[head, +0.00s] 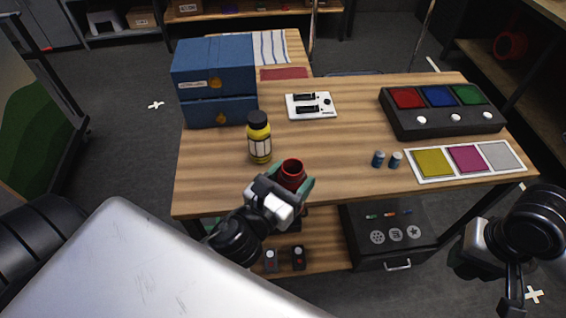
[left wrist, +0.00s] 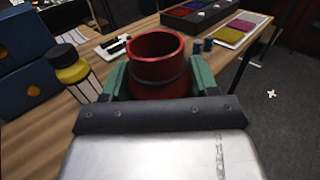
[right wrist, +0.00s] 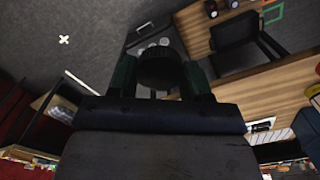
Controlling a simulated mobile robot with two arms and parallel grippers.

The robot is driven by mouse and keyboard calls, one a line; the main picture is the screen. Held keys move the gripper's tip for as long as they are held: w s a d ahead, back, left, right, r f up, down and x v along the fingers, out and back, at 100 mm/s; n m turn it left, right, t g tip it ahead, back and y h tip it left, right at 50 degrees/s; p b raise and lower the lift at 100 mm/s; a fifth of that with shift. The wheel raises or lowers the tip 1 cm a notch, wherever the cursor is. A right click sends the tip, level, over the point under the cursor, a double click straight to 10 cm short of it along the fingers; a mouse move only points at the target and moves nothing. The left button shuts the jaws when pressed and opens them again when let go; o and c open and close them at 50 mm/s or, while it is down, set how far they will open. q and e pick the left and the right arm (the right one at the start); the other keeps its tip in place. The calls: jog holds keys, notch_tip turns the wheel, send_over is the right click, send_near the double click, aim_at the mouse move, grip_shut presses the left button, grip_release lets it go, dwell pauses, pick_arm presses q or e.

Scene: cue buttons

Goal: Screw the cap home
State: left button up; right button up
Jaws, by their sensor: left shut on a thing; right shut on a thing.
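A red open-topped container (head: 292,170) is gripped upright in my left gripper (head: 290,184), above the table's front edge. The left wrist view shows its round empty mouth facing up, with no cap on it, between the green fingers (left wrist: 158,85). My right gripper (right wrist: 160,82) is shut on a dark round cap (right wrist: 160,66), seen between its fingers in the right wrist view. In the head view my right arm is at the lower right, off the table and well apart from the red container. The cap cannot be made out there.
A yellow bottle with a black lid (head: 259,142) stands just left of the red container. Blue boxes (head: 215,80), a white switch plate (head: 311,106), small blue cylinders (head: 378,159), a button panel (head: 440,112) and a colour strip (head: 465,161) lie on the table. The table's middle is clear.

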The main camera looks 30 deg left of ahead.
pick_arm(q)
jog(key=w+d+m+g+h, duration=0.4)
jog(key=d+m+h, duration=0.2)
jog(key=d+h, duration=0.2)
jog(key=d, duration=0.2)
jog(key=shift+w+d+r+h, duration=0.4)
pick_arm(e)
jog(key=shift+w, duration=0.1)
jog(key=shift+a, duration=0.1)
jog(key=w+a+r+n, duration=0.2)
jog(key=a+r, duration=0.4)
jog(key=a, duration=0.6)
jog(key=w+a+r+n, duration=0.3)
jog(key=a+r, duration=0.4)
jog(key=a, duration=0.5)
jog(key=shift+w+r, duration=0.25)
jog(key=shift+w, duration=0.2)
jog(key=shift+f, duration=0.1)
jog(key=shift+f, duration=1.9)
jog(key=shift+d+f, duration=0.1)
jog(key=shift+f, duration=0.75)
